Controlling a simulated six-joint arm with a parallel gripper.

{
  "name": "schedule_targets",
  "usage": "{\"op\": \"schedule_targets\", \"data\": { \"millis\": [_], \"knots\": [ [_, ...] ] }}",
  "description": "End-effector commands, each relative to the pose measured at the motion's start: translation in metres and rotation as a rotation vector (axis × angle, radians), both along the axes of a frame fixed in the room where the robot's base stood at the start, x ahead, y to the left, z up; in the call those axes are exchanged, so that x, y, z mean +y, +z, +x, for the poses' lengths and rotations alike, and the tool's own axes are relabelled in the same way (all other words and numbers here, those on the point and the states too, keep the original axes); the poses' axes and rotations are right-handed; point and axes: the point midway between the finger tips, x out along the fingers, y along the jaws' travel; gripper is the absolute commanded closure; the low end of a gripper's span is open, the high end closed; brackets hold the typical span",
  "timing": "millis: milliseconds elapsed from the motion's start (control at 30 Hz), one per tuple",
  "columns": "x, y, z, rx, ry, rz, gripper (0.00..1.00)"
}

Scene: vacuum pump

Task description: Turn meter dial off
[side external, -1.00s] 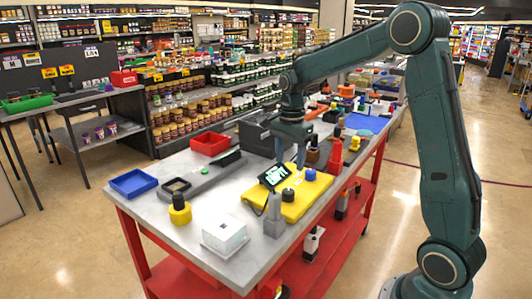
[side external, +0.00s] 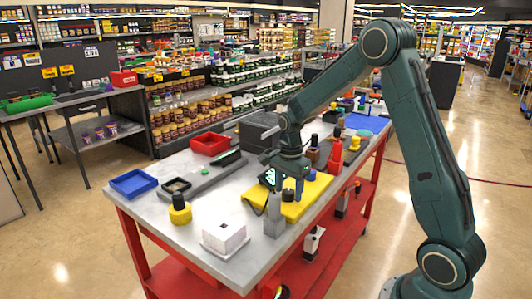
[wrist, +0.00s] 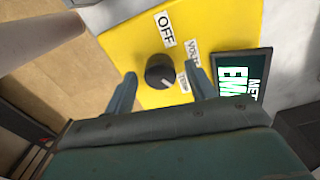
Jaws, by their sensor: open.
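The yellow meter (side external: 318,187) lies on the metal table; its yellow face (wrist: 222,22) fills the middle of the wrist view. The round black dial (wrist: 160,71) sits on it, with a pale pointer mark that seems to face the lower-right label, away from the white OFF label (wrist: 165,28). My gripper (wrist: 160,76) is open, with one finger on each side of the dial; contact cannot be told. The meter's dark display (wrist: 241,75) with green and white text is right of the right finger. In the side view my gripper (side external: 286,186) is low over the meter and partly hides the display.
A grey post-like object (side external: 274,217) stands close beside the meter. A white box (side external: 225,239) and a black-and-yellow object (side external: 180,209) are nearer the front. Blue (side external: 134,183) and red (side external: 209,143) trays lie to the left. Tools crowd the table behind.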

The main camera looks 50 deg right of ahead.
Motion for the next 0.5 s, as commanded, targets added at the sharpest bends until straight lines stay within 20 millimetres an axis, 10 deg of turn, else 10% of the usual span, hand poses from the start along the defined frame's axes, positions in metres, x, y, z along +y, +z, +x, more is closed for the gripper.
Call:
{"op": "schedule_targets", "data": {
  "millis": [133, 367, 500],
  "knots": [
    [0.0000, 0.0001, 0.0000, 0.000, 0.000, 0.000, 0.46],
    [0.0000, 0.0004, 0.0001, 0.000, 0.000, 0.000, 0.89],
    [0.0000, 0.0005, 0.0000, 0.000, 0.002, 0.000, 0.89]
  ]
}}
